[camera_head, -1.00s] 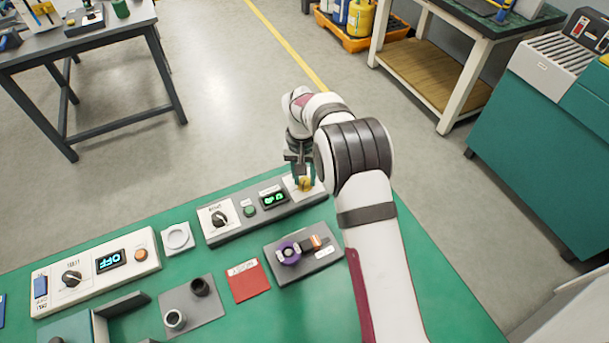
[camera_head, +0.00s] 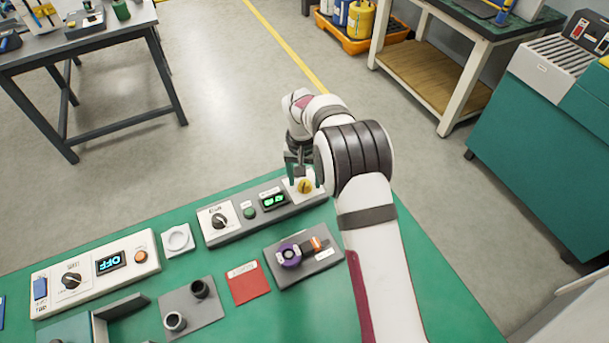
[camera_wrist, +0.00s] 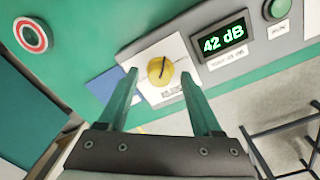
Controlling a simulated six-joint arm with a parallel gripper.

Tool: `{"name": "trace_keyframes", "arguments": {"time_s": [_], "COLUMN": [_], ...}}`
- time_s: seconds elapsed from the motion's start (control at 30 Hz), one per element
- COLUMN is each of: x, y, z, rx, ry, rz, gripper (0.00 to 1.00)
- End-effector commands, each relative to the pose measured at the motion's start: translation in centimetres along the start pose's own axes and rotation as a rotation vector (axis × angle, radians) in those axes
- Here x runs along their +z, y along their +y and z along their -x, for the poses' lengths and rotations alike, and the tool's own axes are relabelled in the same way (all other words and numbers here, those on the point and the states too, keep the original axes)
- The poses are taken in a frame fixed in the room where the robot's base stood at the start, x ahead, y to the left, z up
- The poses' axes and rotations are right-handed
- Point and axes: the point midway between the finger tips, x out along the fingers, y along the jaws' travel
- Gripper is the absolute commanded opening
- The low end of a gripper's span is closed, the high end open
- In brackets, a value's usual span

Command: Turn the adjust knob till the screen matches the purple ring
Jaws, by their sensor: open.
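The yellow knob (camera_head: 305,186) sits on a white plate at the right end of the grey panel. In the wrist view the knob (camera_wrist: 160,70) shows a dark line across its face. My gripper (camera_wrist: 159,78) is open, one finger on each side of the knob and apart from it. The green-lit screen (camera_wrist: 223,43) beside the knob reads 42 dB; it also shows in the head view (camera_head: 274,200). The purple ring (camera_head: 289,256) lies on a grey plate in front of the panel; its marking is too small to read.
The grey panel also has a black knob (camera_head: 219,221) and a green button (camera_head: 250,213).

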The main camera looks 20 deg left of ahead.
Motion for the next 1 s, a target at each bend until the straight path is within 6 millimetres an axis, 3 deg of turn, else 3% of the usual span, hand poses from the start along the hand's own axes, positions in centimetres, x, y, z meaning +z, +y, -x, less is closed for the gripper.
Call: {"name": "trace_keyframes", "arguments": {"time_s": [0.17, 0.43, 0.6, 0.77, 1.0], "x": [-0.1, -0.1, -0.1, 0.0, 0.0], "y": [0.0, 0.0, 0.0, 0.0, 0.0], "z": [1.9, 10.3, 14.2, 15.7, 15.8], "rx": [-0.002, -0.002, -0.002, -0.001, 0.0], "ry": [0.003, 0.006, 0.003, 0.001, 0.0], "rz": [0.0, 0.0, 0.0, 0.0, 0.0], "gripper": [0.66, 0.66, 0.66, 0.66, 0.66]}}
